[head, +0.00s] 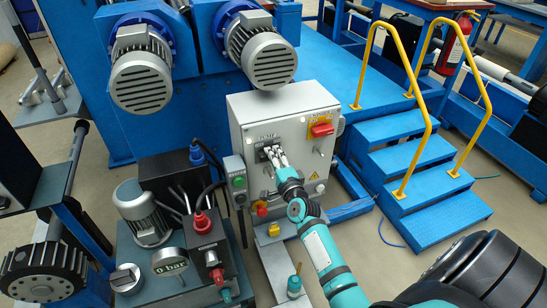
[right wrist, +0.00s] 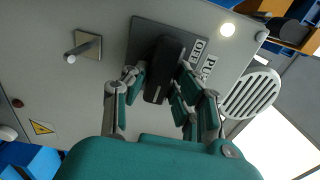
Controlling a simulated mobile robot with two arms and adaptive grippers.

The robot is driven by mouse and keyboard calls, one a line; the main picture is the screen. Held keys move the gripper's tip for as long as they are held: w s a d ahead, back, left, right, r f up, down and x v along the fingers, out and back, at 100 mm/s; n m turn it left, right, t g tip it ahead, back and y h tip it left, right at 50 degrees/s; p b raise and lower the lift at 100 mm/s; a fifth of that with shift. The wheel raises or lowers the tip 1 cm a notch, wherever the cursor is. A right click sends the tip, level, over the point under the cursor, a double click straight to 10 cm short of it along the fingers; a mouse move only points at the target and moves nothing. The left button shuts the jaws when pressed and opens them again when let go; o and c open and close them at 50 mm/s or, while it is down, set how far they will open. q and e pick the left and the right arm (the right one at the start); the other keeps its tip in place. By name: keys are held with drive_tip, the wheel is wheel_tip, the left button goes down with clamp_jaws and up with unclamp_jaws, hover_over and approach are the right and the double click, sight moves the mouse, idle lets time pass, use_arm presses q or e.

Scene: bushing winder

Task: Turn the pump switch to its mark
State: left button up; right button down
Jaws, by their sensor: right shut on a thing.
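The pump switch is a black knob (right wrist: 165,72) on a dark plate (right wrist: 145,38) lettered "PUMP" and "OFF" in the right wrist view. My right gripper (right wrist: 158,84) is shut on this knob, with fingers on both sides of it. In the head view the right gripper (head: 277,157) reaches the front of the grey control cabinet (head: 240,106), and its fingers mostly hide the knob. I cannot make out the switch's mark. My left gripper is not in view.
A red switch (head: 321,129) sits on the cabinet to the right. Blue steps (head: 405,155) with yellow rails are at right. A pump unit with a "0 bar" gauge (head: 170,267) is lower left.

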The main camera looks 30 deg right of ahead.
drive_tip(key=c, duration=1.1)
unclamp_jaws()
drive_tip(key=v, duration=1.2)
drive_tip(key=shift+d, duration=0.1)
